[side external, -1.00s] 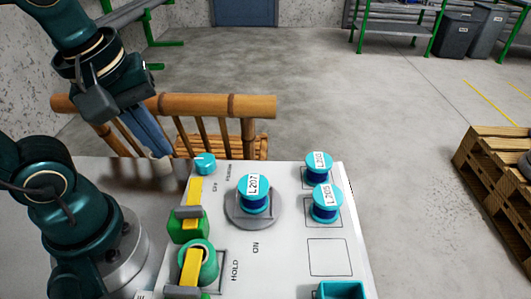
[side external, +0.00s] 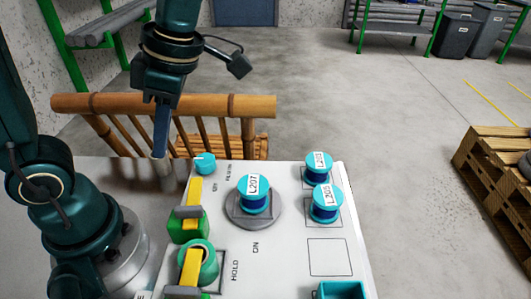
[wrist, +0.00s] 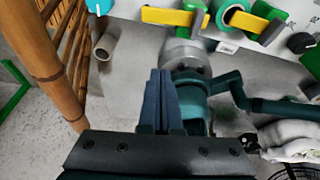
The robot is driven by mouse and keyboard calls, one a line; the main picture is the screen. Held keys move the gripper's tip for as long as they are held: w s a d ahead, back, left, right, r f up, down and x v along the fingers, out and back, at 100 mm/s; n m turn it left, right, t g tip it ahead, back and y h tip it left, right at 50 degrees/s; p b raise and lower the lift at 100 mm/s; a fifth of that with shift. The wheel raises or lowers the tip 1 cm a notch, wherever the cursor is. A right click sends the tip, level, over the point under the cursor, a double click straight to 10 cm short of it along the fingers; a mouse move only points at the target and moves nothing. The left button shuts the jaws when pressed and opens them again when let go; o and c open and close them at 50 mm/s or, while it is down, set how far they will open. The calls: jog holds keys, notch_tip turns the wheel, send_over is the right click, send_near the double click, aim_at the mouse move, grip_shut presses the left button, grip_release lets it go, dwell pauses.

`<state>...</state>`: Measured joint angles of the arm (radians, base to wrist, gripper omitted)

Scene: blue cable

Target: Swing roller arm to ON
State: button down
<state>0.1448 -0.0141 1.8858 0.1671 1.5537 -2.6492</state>
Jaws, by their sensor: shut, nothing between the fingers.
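The white panel (side external: 285,265) carries two yellow arms. The farther yellow arm (side external: 195,190) rises from a green block (side external: 188,230). The nearer yellow arm (side external: 192,263) lies across a green ring-shaped roller (side external: 209,262), near the printed words HOLD and ON. I cannot tell which one is the roller arm. In the wrist view these show as two yellow bars (wrist: 172,17) (wrist: 246,20) at the top. My gripper (side external: 160,155) is shut and empty, pointing down left of the panel's far corner, apart from both arms. Its closed fingers show in the wrist view (wrist: 159,75).
A cyan knob (side external: 205,161) sits at the panel's far left corner. Several blue labelled spools, including L207 (side external: 254,194), stand on the panel. A grey tube (wrist: 104,47) lies near my fingers. A bamboo rail (side external: 210,105) stands behind. A wooden pallet (side external: 495,170) is at right.

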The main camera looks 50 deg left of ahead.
aim_at(197, 207)
jog(key=shift+f, duration=0.15)
jog(key=x, duration=0.9)
jog(key=shift+s+f, duration=0.15)
jog(key=shift+f, duration=0.35)
jog(key=shift+w+d+r, duration=0.1)
jog(key=shift+w+d, duration=1.1)
jog(key=shift+w, duration=0.3)
jog(key=shift+w+m, duration=0.2)
jog(key=shift+m, duration=0.6)
